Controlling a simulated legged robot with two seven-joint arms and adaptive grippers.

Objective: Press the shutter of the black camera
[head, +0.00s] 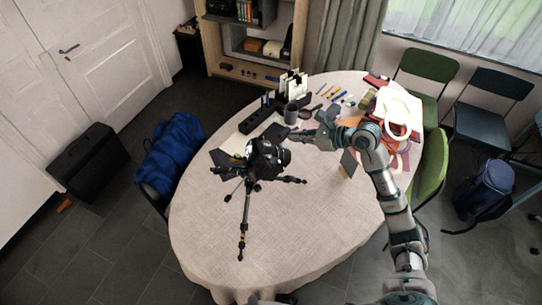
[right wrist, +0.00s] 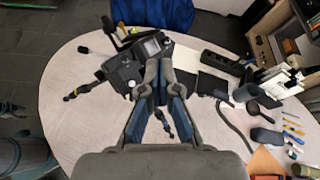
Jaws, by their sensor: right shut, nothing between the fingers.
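The black camera (head: 264,160) sits on a small black tripod (head: 246,210) with spread legs, standing on the table. In the right wrist view the camera (right wrist: 122,72) shows its top, with a small pale round spot that may be the shutter button (right wrist: 131,84). My right gripper (head: 293,135) is shut and empty, just right of and behind the camera in the head view. In the right wrist view its fingertips (right wrist: 160,68) overlap the camera's right edge; I cannot tell whether they touch it. My left gripper is not in view.
The oval table (head: 300,235) has a pale cloth, clear at the front. A grey mug (head: 291,115) and a black organizer (head: 256,114) stand behind the camera. Pens and an orange bag with a white top (head: 397,112) lie at the right. Green chairs (head: 432,170) stand beside the table.

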